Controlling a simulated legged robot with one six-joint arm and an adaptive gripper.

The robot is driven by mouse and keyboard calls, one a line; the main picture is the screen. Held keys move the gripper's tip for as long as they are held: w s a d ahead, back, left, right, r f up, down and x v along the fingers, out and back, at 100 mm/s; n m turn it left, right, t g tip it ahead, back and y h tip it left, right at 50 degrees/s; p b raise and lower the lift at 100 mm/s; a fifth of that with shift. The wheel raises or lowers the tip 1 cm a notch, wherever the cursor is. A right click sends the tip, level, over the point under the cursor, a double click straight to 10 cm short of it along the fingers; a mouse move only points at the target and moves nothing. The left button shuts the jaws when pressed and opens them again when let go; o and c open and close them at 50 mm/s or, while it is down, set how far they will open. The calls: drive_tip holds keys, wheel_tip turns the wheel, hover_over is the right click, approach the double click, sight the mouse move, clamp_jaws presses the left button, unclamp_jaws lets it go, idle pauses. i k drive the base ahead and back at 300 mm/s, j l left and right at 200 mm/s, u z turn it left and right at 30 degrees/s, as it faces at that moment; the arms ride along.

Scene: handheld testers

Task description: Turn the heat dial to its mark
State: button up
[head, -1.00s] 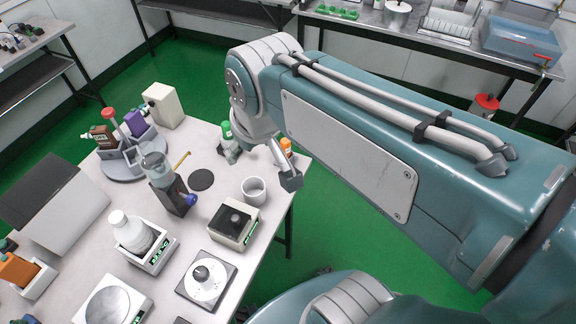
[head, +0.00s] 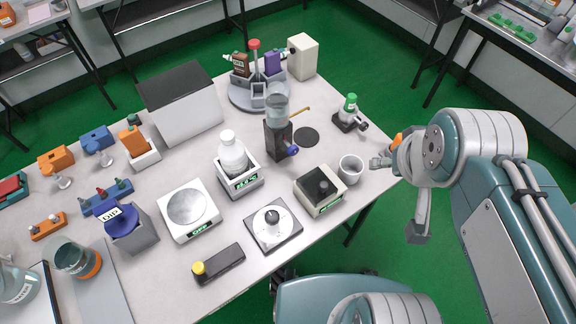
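A dial with a dark-topped round knob (head: 272,216) sits on a white disc on a square dark-edged plate (head: 288,240) near the table's front edge. It looks like the heat dial; its mark is too small to make out. Another box with a dark round knob (head: 322,187) and a green display stands behind it to the right, so I cannot be sure which is meant. My gripper (head: 399,198) is at the table's right edge, right of both, touching neither. Its two grey fingers are spread apart and nothing shows between them.
A white cup (head: 350,169) stands between the knobbed box and my gripper. A green-capped tester (head: 349,112) stands behind. Bottle on a scale (head: 233,155), flat scale (head: 188,208) and yellow-buttoned black bar (head: 218,263) lie left of the dial. An orange item beside my gripper is mostly hidden.

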sight(272, 217)
drive_tip(key=u, duration=1.25)
